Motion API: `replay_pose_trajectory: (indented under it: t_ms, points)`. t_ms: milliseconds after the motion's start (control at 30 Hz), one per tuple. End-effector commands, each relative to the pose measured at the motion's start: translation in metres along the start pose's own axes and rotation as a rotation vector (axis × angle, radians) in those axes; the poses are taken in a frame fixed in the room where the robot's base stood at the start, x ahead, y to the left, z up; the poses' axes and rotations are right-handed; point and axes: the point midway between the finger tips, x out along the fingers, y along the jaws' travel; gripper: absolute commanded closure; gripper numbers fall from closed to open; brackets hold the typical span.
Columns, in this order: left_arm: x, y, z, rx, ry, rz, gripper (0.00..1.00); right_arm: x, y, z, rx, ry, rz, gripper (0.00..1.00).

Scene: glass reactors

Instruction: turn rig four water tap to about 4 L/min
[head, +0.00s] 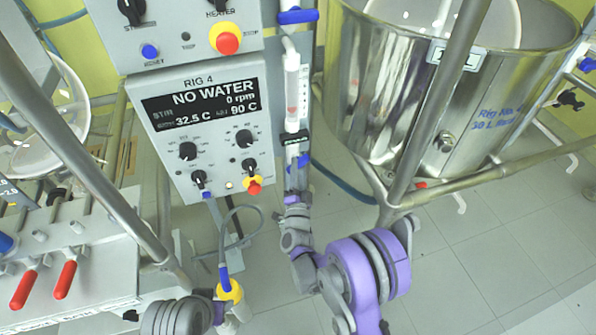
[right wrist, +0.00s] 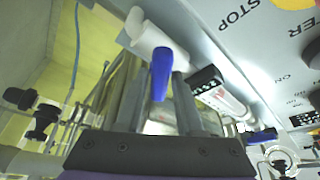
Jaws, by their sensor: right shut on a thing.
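Rig four's water tap has a blue lever (right wrist: 162,72) on a white pipe fitting, seen in the right wrist view. In the head view a blue part of it (head: 304,160) shows below the flow meter. My right gripper (right wrist: 158,100) is shut on the lever, one finger on each side. In the head view the gripper (head: 297,185) reaches up from below and partly hides the tap. The clear flow meter tube (head: 292,85) stands upright above it; its reading is too small to tell. The rig 4 display (head: 203,105) reads NO WATER, 0 rpm, 32.5 C and 90 C.
The control panel (head: 165,155) with knobs and a yellow-red button (head: 254,186) is close left of the gripper. Another blue handle (head: 297,17) is at the tube's top. A large steel vessel (head: 400,120) and frame bars stand to the right. Tiled floor is open at lower right.

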Motion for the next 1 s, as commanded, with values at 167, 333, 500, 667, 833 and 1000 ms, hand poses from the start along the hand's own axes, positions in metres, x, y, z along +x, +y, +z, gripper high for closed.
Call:
replay_pose_trajectory:
  t_ms: [167, 333, 500, 667, 833, 1000]
  points:
    - [0.011, 0.000, 0.003, 0.000, -0.003, 0.000, 0.50, -0.001, 0.003, 0.002, -0.099, -0.003, -0.039, 1.00]
    - [0.015, 0.000, 0.004, 0.000, -0.005, 0.000, 0.50, -0.001, 0.003, 0.001, -0.162, -0.003, -0.066, 1.00]
    - [0.017, 0.000, 0.004, 0.000, -0.005, 0.000, 0.50, -0.001, 0.002, 0.001, -0.194, -0.004, -0.080, 1.00]
    - [0.017, 0.000, 0.004, 0.000, -0.005, 0.000, 0.50, -0.001, 0.002, 0.001, -0.203, -0.004, -0.083, 1.00]
    - [0.017, 0.000, 0.004, 0.000, -0.005, 0.000, 0.50, -0.001, 0.002, 0.001, -0.203, -0.004, -0.083, 1.00]
    - [0.017, 0.000, 0.004, 0.000, -0.005, 0.000, 0.50, -0.001, 0.002, 0.001, -0.203, -0.004, -0.083, 0.56]
